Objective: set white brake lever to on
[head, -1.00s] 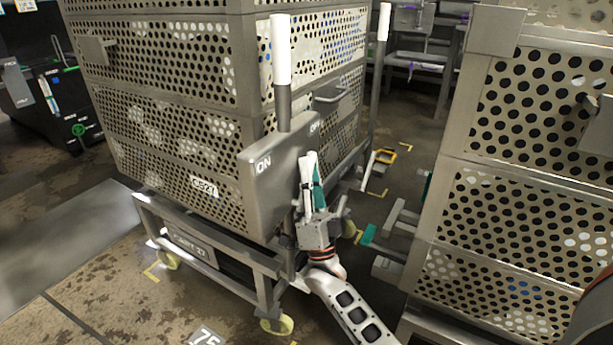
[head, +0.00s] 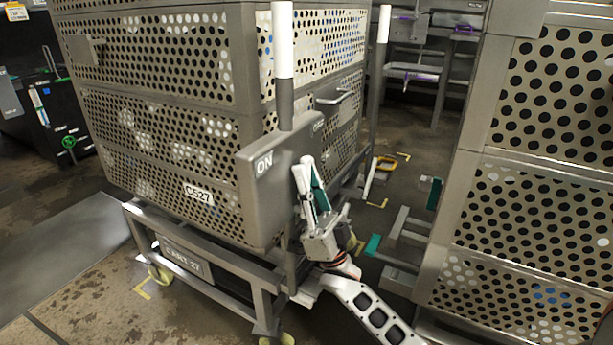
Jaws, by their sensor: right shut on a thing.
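The white brake lever (head: 308,162) is mostly hidden by my right gripper. Only its pale tip seems to show between the fingers, below the grey plate's (head: 262,205) OFF mark and right of its ON mark. My right gripper (head: 309,180) is shut on the lever, with a white finger on the left and a teal-padded one on the right. The gripper leans up and to the left, against or just in front of the plate's right edge. The lever's lower end is hidden. My left gripper is not in view.
The plate is on a perforated basket cart (head: 165,158) with upright white-gripped handles (head: 282,40) and (head: 384,24). A second perforated basket (head: 535,190) stands close on the right, leaving a narrow gap. Teal-ended bars (head: 373,245) stick into that gap.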

